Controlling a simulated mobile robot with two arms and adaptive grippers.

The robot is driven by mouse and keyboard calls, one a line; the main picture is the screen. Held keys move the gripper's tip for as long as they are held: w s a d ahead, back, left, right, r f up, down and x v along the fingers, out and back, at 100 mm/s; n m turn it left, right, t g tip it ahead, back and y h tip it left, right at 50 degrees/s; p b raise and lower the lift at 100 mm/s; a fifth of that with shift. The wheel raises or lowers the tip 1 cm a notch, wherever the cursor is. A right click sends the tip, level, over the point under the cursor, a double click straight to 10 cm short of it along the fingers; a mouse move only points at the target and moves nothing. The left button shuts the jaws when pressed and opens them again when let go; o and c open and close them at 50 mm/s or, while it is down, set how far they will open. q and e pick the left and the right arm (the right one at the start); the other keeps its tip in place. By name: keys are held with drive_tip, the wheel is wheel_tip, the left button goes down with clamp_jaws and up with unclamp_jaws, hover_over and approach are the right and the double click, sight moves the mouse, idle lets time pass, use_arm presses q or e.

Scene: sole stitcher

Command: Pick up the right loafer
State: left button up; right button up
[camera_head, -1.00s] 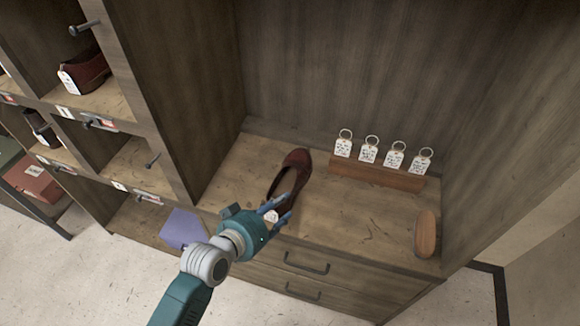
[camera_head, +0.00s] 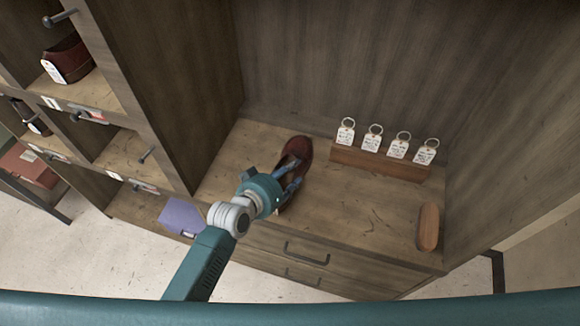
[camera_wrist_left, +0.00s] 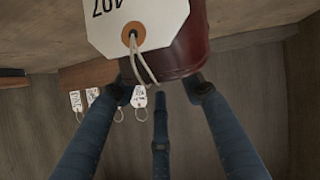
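A dark red-brown loafer (camera_head: 297,152) lies on the wooden counter (camera_head: 345,215), toe pointing to the back. A white paper tag (camera_wrist_left: 135,22) hangs on a string at its heel (camera_wrist_left: 190,45) in the left wrist view; its number looks upside down. My left gripper (camera_head: 287,186) is at the near end of the loafer. In the left wrist view its blue fingers (camera_wrist_left: 160,92) are spread around the heel, with the tips close to the leather. Whether they touch it I cannot tell. My right gripper is not in view.
A wooden block with several ring tags (camera_head: 378,163) stands behind and right of the loafer. A brush (camera_head: 428,227) lies at the counter's right. Cubbies at left hold another dark red shoe (camera_head: 70,58). Pegs (camera_head: 60,18) stick out there. Drawer handles (camera_head: 307,254) are below.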

sight(295, 169)
use_arm(q)
drive_tip(key=x, duration=0.4)
drive_tip(key=shift+w, duration=0.1)
drive_tip(key=shift+c, duration=0.3)
drive_tip(key=shift+a, duration=0.1)
clamp_jaws()
drive_tip(key=shift+r, duration=0.1)
